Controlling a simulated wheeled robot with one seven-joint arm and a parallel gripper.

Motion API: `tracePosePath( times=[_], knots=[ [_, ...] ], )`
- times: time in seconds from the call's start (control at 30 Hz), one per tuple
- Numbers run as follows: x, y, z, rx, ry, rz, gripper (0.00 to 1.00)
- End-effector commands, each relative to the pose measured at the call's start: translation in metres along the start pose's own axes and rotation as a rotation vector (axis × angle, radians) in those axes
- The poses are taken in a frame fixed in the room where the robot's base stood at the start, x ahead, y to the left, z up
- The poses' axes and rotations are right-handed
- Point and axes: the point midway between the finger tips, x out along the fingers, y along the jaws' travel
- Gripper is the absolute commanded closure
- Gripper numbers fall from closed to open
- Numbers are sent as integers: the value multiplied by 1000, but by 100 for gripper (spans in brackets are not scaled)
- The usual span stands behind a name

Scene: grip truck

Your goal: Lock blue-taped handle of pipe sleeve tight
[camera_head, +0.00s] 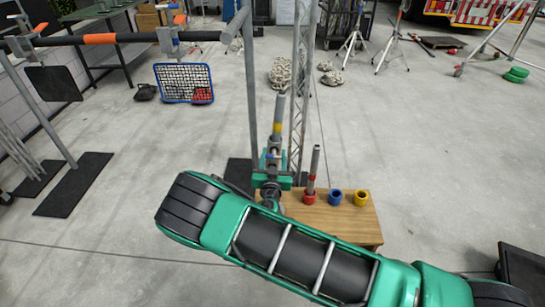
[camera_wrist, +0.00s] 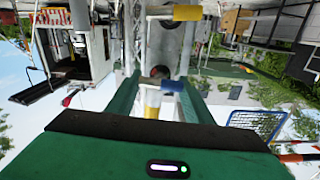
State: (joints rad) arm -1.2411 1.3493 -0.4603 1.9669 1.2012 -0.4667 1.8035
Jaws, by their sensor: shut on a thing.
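A grey pipe with a yellow band (camera_head: 277,128) stands upright at my gripper (camera_head: 271,168). In the wrist view, which is upside down, the yellow-banded pipe (camera_wrist: 152,104) lies between the two green fingers (camera_wrist: 157,98). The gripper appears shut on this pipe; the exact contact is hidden. The grey pipe sleeve (camera_wrist: 165,45) is in line with the pipe. The sleeve's blue-taped handle (camera_wrist: 173,86) sticks out sideways close to the fingers. It shows small in the head view (camera_head: 270,156). A yellow-taped handle (camera_wrist: 187,13) is farther along the sleeve. How tight the blue handle is cannot be seen.
A wooden table (camera_head: 348,214) holds red (camera_head: 309,198), blue (camera_head: 335,197) and yellow (camera_head: 361,198) holders; a red-banded pipe (camera_head: 314,165) stands in the red one. A grey post (camera_head: 248,85) and a metal truss (camera_head: 302,75) rise close to my gripper.

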Motion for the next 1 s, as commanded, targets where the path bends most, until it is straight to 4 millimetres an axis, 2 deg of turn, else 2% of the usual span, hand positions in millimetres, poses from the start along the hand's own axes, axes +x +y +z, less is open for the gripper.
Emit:
tracePosePath(
  times=[0.3, 0.6, 0.63, 0.7, 1.0],
  knots=[
    [0, -1, 0, -151, 0, 3, 76],
    [0, -1, 0, -163, 0, 3, 76],
    [0, -1, 0, -163, 0, 3, 51],
    [0, -1, 0, -163, 0, 3, 34],
    [-1, -1, 0, -163, 0, 3, 34]
  ],
)
